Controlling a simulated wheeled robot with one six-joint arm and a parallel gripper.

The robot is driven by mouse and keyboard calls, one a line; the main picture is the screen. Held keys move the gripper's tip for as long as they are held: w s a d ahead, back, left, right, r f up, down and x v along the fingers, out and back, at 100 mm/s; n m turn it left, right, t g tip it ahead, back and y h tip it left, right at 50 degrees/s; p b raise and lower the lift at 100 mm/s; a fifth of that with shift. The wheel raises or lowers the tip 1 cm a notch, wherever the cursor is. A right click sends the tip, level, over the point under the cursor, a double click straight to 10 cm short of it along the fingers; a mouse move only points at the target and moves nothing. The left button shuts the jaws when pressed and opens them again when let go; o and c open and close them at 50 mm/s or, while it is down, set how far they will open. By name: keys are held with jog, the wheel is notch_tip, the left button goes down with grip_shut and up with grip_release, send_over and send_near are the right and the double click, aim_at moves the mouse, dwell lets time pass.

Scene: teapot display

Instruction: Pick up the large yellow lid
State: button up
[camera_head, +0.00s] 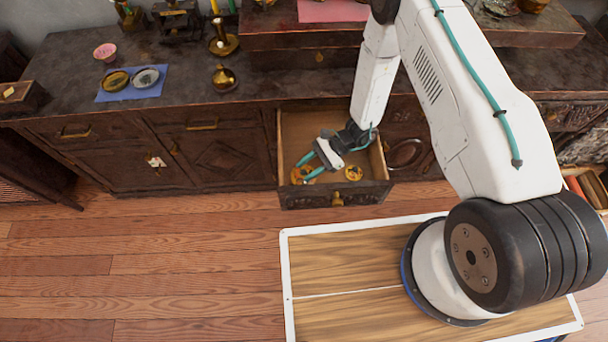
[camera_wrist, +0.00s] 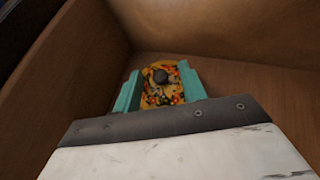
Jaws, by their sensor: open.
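My gripper (camera_head: 305,167) is inside the open drawer (camera_head: 338,190), on its left side. Its two teal fingers are spread apart. In the head view a yellow lid (camera_head: 296,175) lies on the drawer floor at the fingers, partly hidden by them. The wrist view shows a yellow patterned lid (camera_wrist: 157,96) with a dark round knob, lying between the open fingers (camera_wrist: 160,92). Whether the fingers touch it I cannot tell. A second yellow lid (camera_head: 353,173) lies apart, to the right in the drawer. Which lid is larger is hard to tell.
The drawer's wooden walls (camera_wrist: 215,30) stand close around my gripper. Above it is the dark cabinet top (camera_head: 200,100), with a blue cloth (camera_head: 120,93) bearing small dishes, a brass pot (camera_head: 223,79) and a candlestick (camera_head: 222,42). The floor at the left is clear.

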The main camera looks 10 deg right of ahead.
jog(key=shift+x, duration=0.9)
grip_shut()
